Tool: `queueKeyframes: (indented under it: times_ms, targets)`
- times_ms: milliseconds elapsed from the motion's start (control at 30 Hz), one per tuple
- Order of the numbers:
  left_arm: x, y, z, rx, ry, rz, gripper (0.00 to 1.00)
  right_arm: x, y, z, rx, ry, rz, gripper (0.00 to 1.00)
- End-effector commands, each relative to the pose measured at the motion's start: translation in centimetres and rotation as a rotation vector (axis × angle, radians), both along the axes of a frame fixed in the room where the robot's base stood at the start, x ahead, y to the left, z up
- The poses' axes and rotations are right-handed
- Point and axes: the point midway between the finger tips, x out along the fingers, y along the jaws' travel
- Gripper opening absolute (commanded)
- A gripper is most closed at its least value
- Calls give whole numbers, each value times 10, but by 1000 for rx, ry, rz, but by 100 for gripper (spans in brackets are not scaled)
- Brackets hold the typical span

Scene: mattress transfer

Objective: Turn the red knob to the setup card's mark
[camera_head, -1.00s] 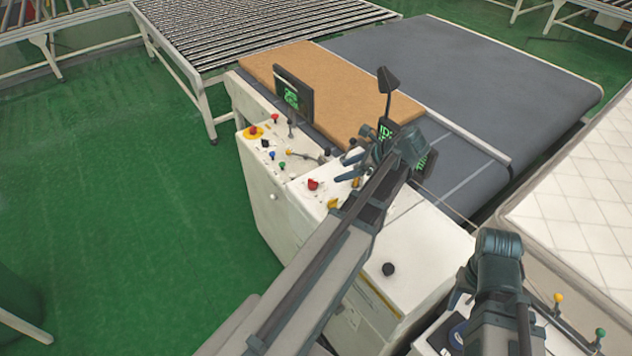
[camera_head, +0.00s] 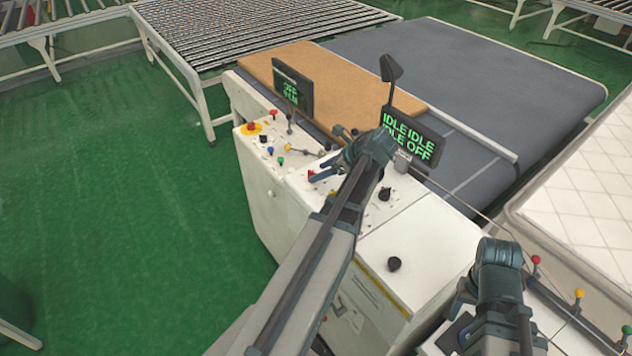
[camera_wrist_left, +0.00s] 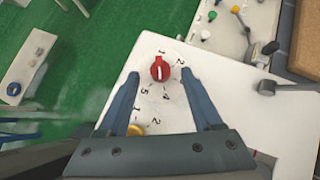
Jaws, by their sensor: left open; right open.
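The red knob (camera_wrist_left: 160,68) sits on the white console top in the left wrist view, ringed by printed numbers, with a pale pointer line on it. In the head view the red knob (camera_head: 311,174) shows just left of my left gripper (camera_head: 325,178). My left gripper (camera_wrist_left: 150,100) is open, its two blue fingers spread on either side below the knob, not touching it. My right gripper (camera_head: 462,300) is at the lower right, far from the knob; its fingers are partly hidden. I cannot make out a setup card.
A yellow knob (camera_wrist_left: 135,130) lies near the left finger. Black knobs (camera_head: 385,194) and a screen reading IDLE and OFF (camera_head: 412,136) are on the console. A brown slab (camera_head: 335,82) lies on the grey conveyor (camera_head: 450,60). A white quilted mattress (camera_head: 580,190) is at right.

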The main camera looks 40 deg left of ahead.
Motion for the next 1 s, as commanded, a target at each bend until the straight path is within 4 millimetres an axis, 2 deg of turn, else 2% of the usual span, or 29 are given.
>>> queueKeyframes:
  times_ms: [33, 200, 633, 1000]
  targets:
    - [-1, 5, -10, 0, 0, 1, 67, 0, 0, -10, 0, 0, 1, 50]
    - [-3, 16, -18, 0, 0, 0, 67, 0, 0, -18, -1, 0, 4, 50]
    - [-4, 20, -20, 0, 0, 0, 65, 0, 0, -20, -1, 0, 5, 50]
    - [-4, 20, -20, 0, 0, 0, 0, 0, 0, -20, -1, 0, 5, 50]
